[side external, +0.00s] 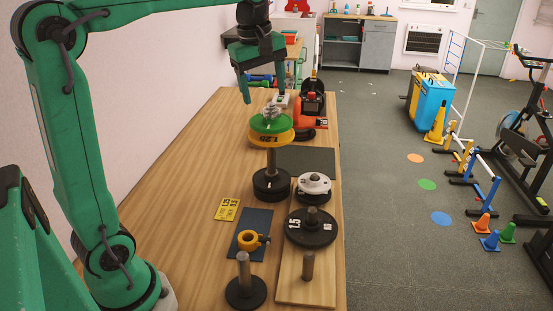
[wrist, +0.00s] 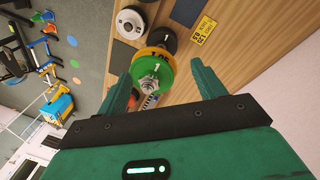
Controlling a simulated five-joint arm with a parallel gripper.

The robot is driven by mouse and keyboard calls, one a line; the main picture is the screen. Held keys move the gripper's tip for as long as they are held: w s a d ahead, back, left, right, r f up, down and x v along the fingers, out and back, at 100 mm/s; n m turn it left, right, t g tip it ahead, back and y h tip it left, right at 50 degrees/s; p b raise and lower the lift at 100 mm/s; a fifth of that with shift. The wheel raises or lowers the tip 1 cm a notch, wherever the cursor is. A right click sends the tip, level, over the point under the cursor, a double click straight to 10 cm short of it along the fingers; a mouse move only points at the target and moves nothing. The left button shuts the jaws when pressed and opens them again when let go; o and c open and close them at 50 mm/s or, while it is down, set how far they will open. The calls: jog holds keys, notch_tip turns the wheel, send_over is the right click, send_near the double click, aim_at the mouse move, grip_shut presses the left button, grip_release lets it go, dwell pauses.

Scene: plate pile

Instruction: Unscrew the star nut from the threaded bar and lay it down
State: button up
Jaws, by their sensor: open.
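The star nut (side external: 271,110) is a small grey, lobed piece on top of a green plate (side external: 262,126). The plates hide the threads. My gripper (side external: 265,92) is open and points down above the nut, apart from it. In the wrist view the nut (wrist: 148,86) shows between the two spread fingers (wrist: 162,82), nearer the left one, with the green plate (wrist: 162,71) around it. Nothing is held.
A black plate (side external: 304,234), a white plate (side external: 314,181) and two short posts stand nearer the front. An orange object (side external: 302,121) stands behind. The table's left side is clear.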

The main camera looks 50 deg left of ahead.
aim_at(272, 104)
jog(key=w+a+n, duration=0.2)
jog(key=n, duration=0.1)
jog(key=w+a+f+n+g, duration=0.1)
jog(key=w+a+n, duration=0.2)
jog(key=w+a+n+g, duration=0.1)
jog(key=w+a+n, duration=0.1)
jog(key=w+n, duration=0.1)
jog(key=shift+a+f, duration=0.15)
jog(key=shift+a, duration=0.15)
jog(key=shift+w+a+f+n, duration=0.15)
jog(key=shift+w+a+n, duration=0.1)
jog(key=shift+a+n, duration=0.2)
jog(key=shift+d+f, duration=0.1)
jog(key=shift+f, duration=0.05)
jog(key=shift+f, duration=3.75)
jog(key=c, duration=1.1)
jog(key=shift+n, duration=2.55)
jog(key=n, duration=0.5)
